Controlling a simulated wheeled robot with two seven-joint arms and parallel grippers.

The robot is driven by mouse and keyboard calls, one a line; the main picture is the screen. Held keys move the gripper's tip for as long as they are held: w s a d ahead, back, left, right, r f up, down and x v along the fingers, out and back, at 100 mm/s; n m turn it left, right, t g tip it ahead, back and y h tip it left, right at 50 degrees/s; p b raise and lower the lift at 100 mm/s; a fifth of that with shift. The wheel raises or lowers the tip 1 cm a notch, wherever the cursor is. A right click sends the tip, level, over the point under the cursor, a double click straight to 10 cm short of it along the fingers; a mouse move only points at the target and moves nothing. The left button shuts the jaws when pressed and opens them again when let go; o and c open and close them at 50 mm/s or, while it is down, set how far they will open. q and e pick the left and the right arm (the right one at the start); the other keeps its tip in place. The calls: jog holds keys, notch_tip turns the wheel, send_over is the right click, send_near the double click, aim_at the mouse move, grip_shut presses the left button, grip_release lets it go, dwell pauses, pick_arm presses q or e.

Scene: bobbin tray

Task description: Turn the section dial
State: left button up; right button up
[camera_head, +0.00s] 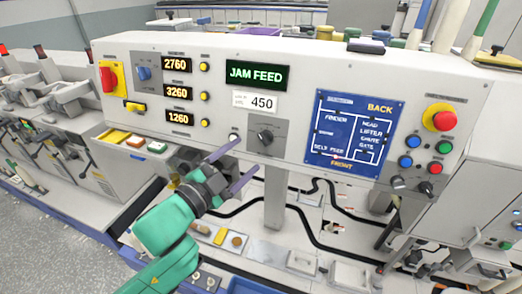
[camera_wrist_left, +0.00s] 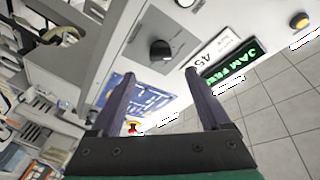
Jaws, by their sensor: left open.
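A black dial (camera_head: 265,136) sits on a square grey plate on the front of the pale machine panel, below a white label reading 450. It also shows in the left wrist view (camera_wrist_left: 160,50), ahead of the gap between the fingers. My left gripper (camera_head: 245,157) is open and empty, just in front of the panel and a little below and left of the dial. Its two purple-grey fingers (camera_wrist_left: 160,78) are spread wide, and no contact with the dial shows. My right gripper is not in view.
A green JAM FEED display (camera_head: 257,75) is above the dial, and a blue diagram board (camera_head: 352,133) is to its right. A red emergency button (camera_head: 444,121) is at the far right. A blue knob (camera_head: 144,73) and number displays are to the left. Black cables run below.

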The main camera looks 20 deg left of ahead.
aim_at(263, 140)
pick_arm(q)
jog(key=p+x, duration=0.2)
jog(key=x, duration=0.5)
jog(key=shift+w+d+r, duration=0.1)
jog(key=shift+w+d, duration=0.1)
jog(key=shift+w, duration=0.3)
jog(key=shift+s+a, duration=0.1)
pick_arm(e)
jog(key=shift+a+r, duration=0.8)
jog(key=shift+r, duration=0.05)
pick_arm(q)
grip_shut()
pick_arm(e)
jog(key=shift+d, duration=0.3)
